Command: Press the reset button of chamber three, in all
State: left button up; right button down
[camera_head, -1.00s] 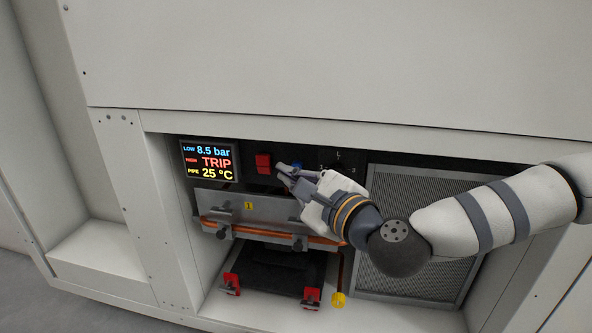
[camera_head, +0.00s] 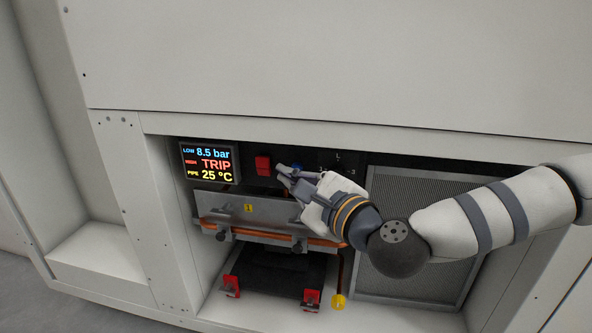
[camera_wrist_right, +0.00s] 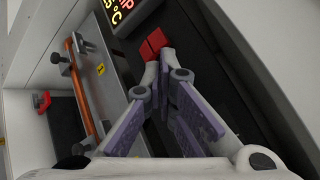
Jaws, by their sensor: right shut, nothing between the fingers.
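A black control panel (camera_head: 250,155) in the open bay carries a red rocker switch (camera_head: 263,165), which also shows in the right wrist view (camera_wrist_right: 153,42). A small blue spot (camera_head: 297,167), perhaps a button, shows just behind my fingers, mostly hidden. My right gripper (camera_head: 281,169) is shut and empty, its tips just right of and below the red switch. In the right wrist view its fingertips (camera_wrist_right: 159,60) meet close to the switch; contact cannot be told. A display (camera_head: 209,162) reads 8.5 bar, TRIP and 25 °C. My left gripper is not in view.
Below the panel, a metal flap (camera_head: 225,204) bears a yellow label 1 and an orange bar. A black tray (camera_head: 275,275) with red clips and a yellow tag (camera_head: 338,301) sit lower. A mesh grille (camera_head: 425,260) stands right. Dial markings show partly behind my gripper.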

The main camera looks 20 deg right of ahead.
dwell(0.4)
jog(key=shift+w+d, duration=0.25)
jog(key=shift+w, duration=0.1)
jog(key=shift+w+d, duration=0.3)
jog(key=shift+w, duration=0.15)
dwell(0.7)
jog(key=shift+s+a, duration=0.5)
jog(key=shift+s, duration=0.3)
jog(key=s+a+p, duration=0.1)
jog(key=s, duration=0.1)
jog(key=s+a, duration=0.1)
jog(key=s, duration=0.1)
jog(key=shift+a+p, duration=0.4)
dwell(0.6)
